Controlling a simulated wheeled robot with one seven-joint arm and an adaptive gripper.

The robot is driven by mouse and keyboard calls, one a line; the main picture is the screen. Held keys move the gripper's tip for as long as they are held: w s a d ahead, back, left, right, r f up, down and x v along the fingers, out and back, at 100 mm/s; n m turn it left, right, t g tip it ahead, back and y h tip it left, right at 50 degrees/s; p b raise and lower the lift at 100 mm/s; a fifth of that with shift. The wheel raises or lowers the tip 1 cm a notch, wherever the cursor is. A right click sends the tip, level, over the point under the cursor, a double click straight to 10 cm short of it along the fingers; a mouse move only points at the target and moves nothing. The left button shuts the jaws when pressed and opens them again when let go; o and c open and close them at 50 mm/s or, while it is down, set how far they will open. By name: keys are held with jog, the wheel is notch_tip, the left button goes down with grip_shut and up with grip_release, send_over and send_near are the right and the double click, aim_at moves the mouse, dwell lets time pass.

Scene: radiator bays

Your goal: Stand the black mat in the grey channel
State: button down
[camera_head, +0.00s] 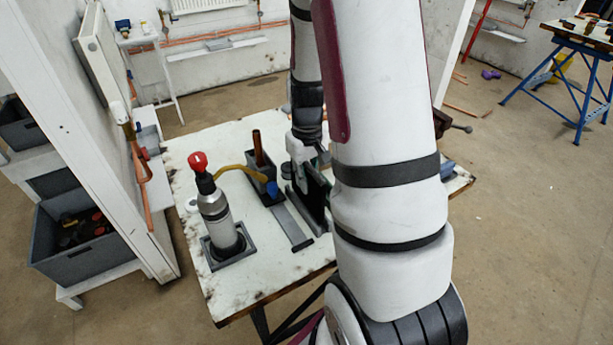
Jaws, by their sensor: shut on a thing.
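The black mat (316,190) is a thin dark sheet, upright on edge near the middle of the workbench and partly hidden by my arm. My gripper (303,180) is shut on it from above, its pale body showing left of the arm. A long grey piece (289,226), which looks like the grey channel, lies on the bench just left of the mat. I cannot tell whether the mat's lower edge touches the channel or the bench.
A torch with a red knob (211,195) stands in a grey holder at the workbench's (262,288) left. A dark box (262,172) holds a copper pipe, with a yellow-handled tool beside it. A white partition with a radiator (100,65) is close on the left. A vise (445,124) is behind my arm.

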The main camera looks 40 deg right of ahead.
aim_at(307, 165)
dwell(0.4)
jog(key=shift+f+b, duration=0.85)
jog(key=shift+f, duration=0.6)
jog(key=c, duration=1.5)
grip_release()
jog(key=shift+c, duration=0.2)
jog(key=shift+s+r+p, duration=0.1)
jog(key=shift+r+p, duration=2.25)
jog(key=shift+r, duration=1.25)
